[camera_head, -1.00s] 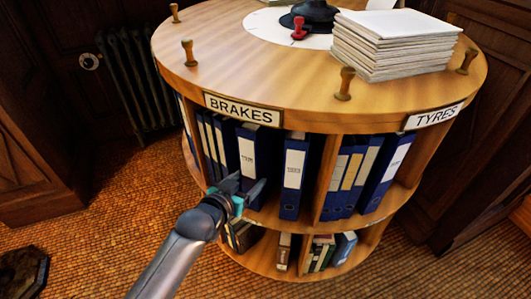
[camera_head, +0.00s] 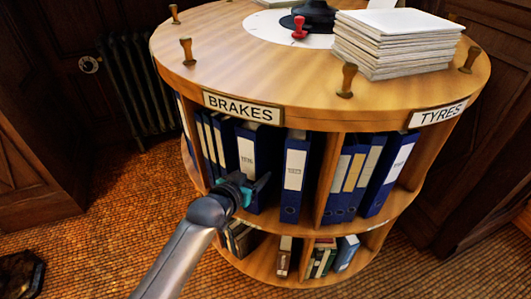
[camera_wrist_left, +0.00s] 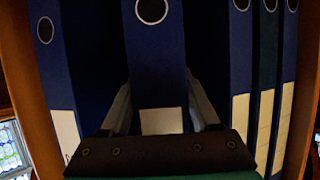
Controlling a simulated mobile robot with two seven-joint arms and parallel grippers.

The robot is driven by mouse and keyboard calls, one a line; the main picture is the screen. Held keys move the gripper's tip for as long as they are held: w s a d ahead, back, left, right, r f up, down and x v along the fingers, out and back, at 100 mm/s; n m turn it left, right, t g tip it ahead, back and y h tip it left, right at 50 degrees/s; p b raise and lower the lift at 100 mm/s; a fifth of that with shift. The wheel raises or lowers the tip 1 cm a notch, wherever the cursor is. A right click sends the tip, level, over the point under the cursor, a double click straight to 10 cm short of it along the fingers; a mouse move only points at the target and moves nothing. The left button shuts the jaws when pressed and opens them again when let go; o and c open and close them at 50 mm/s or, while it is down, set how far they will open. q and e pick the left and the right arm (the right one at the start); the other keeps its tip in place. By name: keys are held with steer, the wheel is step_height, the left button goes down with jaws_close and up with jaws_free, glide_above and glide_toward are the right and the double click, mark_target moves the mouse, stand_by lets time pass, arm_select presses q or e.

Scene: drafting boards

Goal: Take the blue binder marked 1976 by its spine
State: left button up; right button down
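A blue binder with a white spine label (camera_head: 247,152) stands upright in the upper shelf under the BRAKES sign. Its label text is too blurred to read surely, though it could be 1976. My left gripper (camera_head: 257,184) is open at the lower part of this spine. Contact cannot be made out. My right gripper is not in view.
Another blue binder (camera_head: 294,175) stands to the right, beside a wooden divider (camera_head: 328,180). Several narrower binders (camera_head: 209,145) stand to the left. The round wooden shelf top (camera_head: 240,65) overhangs them and carries a stack of paper (camera_head: 395,45). Books stand below.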

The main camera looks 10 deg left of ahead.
arm_select(q)
jaws_close()
stand_by(0.3)
steer(key=shift+r, duration=0.15)
steer(key=shift+r, duration=0.15)
